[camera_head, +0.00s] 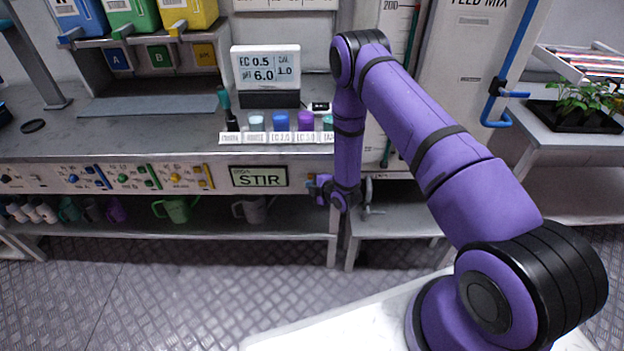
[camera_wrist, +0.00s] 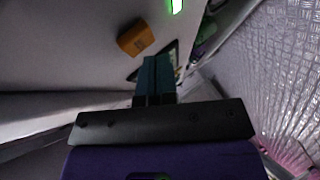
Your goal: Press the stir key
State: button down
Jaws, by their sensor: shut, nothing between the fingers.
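In the head view my gripper (camera_head: 314,188) is right of the display, small and partly hidden.
A meter (camera_head: 268,70) and several small coloured pots (camera_head: 280,122) stand on the bench. Knobs and switches (camera_head: 140,180) line the panel at left. Mugs and jugs (camera_head: 177,209) sit on the shelf below. The metal floor (camera_head: 180,280) in front is clear.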

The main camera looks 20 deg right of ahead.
jog(key=shift+s+a, duration=0.1)
jog(key=shift+s, duration=0.15)
jog(key=shift+s+a, duration=0.25)
jog(key=shift+s, duration=0.55)
jog(key=shift+s+a, duration=0.3)
jog(key=shift+s, duration=0.5)
jog(key=shift+s+a, duration=0.25)
jog(key=shift+s, duration=0.55)
